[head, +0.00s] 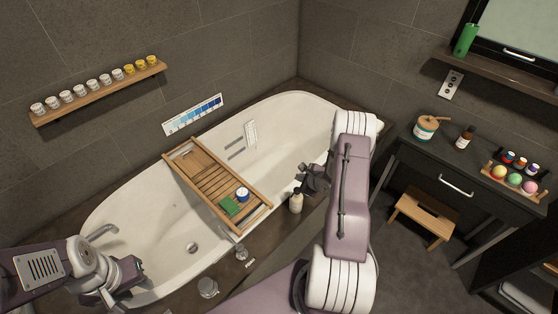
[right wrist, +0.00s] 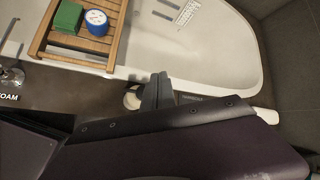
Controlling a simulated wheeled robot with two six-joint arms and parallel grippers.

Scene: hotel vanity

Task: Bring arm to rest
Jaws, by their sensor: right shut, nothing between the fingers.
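My right arm reaches across the middle of the head view. Its dark gripper (head: 314,180) is over the tub's front ledge, beside a pale pump bottle (head: 296,202). In the right wrist view the gripper (right wrist: 158,90) is shut and empty, with the bottle (right wrist: 132,99) partly hidden beside it. I cannot tell whether they touch. My left arm is at the lower left of the head view. Its dark gripper end (head: 132,272) is near the tub's left front rim, and its fingers are not clear.
A wooden bath tray (head: 190,185) spans the white tub (head: 285,120), with a green block (head: 229,206) and a blue round item (head: 242,194) on it. A dark vanity (head: 455,165) and wooden stool (head: 424,213) stand at right.

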